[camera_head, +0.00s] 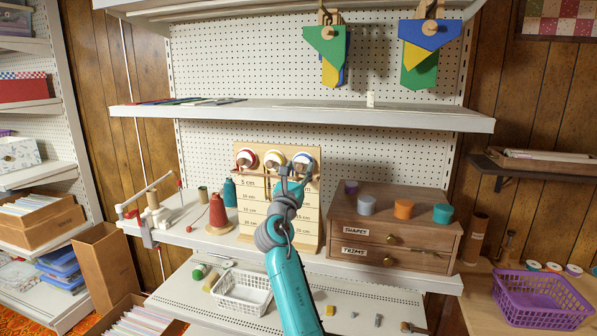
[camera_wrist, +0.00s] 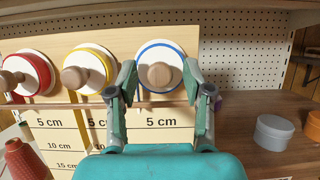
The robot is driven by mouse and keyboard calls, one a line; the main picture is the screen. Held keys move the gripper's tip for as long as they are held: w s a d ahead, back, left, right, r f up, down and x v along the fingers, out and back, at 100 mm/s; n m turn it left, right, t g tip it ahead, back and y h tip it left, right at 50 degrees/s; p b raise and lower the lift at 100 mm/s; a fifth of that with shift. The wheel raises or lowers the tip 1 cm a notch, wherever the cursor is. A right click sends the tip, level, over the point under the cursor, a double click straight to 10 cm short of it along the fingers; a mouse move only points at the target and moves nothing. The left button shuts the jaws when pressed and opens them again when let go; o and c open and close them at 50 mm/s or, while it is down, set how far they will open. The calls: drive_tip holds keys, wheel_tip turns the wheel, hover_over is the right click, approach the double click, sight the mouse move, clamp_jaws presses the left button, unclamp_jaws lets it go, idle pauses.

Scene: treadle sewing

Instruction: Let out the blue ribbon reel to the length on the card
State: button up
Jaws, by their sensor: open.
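The blue-rimmed reel (camera_head: 303,159) is the rightmost of three on an upright wooden board (camera_head: 243,151). In the wrist view the reel (camera_wrist: 160,49) has a white face and a round wooden knob (camera_wrist: 160,76). My gripper (camera_head: 290,170) is in front of it; in the wrist view my gripper (camera_wrist: 160,80) is open, one finger either side of the knob, with no clear contact. A white scale panel (camera_wrist: 160,122) below reads "5 cm" under this reel. I cannot make out a separate length card.
The yellow reel (camera_wrist: 88,70) and red reel (camera_wrist: 28,72) are to the left. A red thread cone (camera_head: 218,214) stands left. A shelf (camera_head: 300,112) runs above.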

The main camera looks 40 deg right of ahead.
clamp_jaws()
drive_tip(key=shift+m+g, duration=0.3)
